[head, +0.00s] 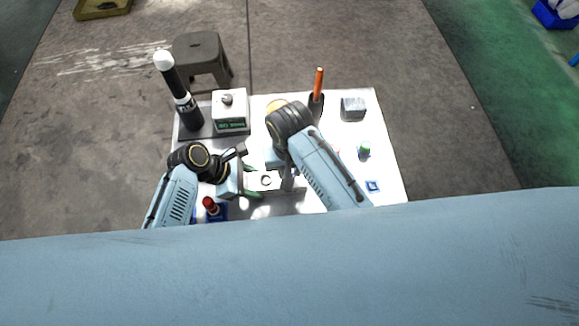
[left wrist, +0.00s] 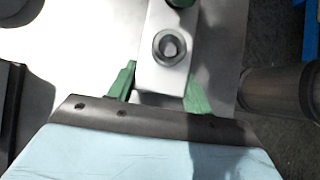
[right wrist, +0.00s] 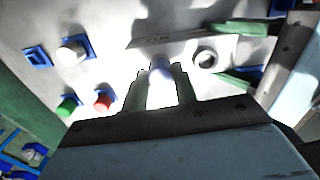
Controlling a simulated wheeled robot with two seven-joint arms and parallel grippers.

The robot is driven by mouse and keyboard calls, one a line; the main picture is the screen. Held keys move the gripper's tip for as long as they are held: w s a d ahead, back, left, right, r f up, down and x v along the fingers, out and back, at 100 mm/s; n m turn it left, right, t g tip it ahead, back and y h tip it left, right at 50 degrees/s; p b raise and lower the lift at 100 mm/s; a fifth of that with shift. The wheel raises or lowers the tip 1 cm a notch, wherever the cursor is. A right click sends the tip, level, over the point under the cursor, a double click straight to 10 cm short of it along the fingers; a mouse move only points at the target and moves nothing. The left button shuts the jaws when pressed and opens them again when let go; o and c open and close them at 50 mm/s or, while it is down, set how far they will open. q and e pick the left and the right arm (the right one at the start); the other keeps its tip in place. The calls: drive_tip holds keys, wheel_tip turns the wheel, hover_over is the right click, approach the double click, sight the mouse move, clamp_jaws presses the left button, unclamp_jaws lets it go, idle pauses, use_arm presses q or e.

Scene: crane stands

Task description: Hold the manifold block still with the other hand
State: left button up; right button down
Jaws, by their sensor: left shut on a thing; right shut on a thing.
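The manifold block (head: 265,182) is a pale block with a round dark-rimmed port, on the white table near its front. It also shows in the left wrist view (left wrist: 153,68) and in the right wrist view (right wrist: 225,46). My left gripper (head: 249,181) has its green fingers on both sides of the block's end, shut on it; they also show in the left wrist view (left wrist: 160,88). My right gripper (right wrist: 160,85) is shut on a pale cylindrical piece (right wrist: 160,68) beside the port. Whether that piece touches the block I cannot tell. My right arm hides part of the block in the head view.
A stool (head: 198,45) stands behind.

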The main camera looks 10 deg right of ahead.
drive_tip(key=shift+m, duration=0.6)
drive_tip(key=c, duration=1.5)
unclamp_jaws()
drive_tip(key=shift+m, duration=0.4)
drive_tip(key=o, duration=0.5)
drive_tip(key=shift+c, duration=0.2)
drive_tip(key=shift+r, duration=2.5)
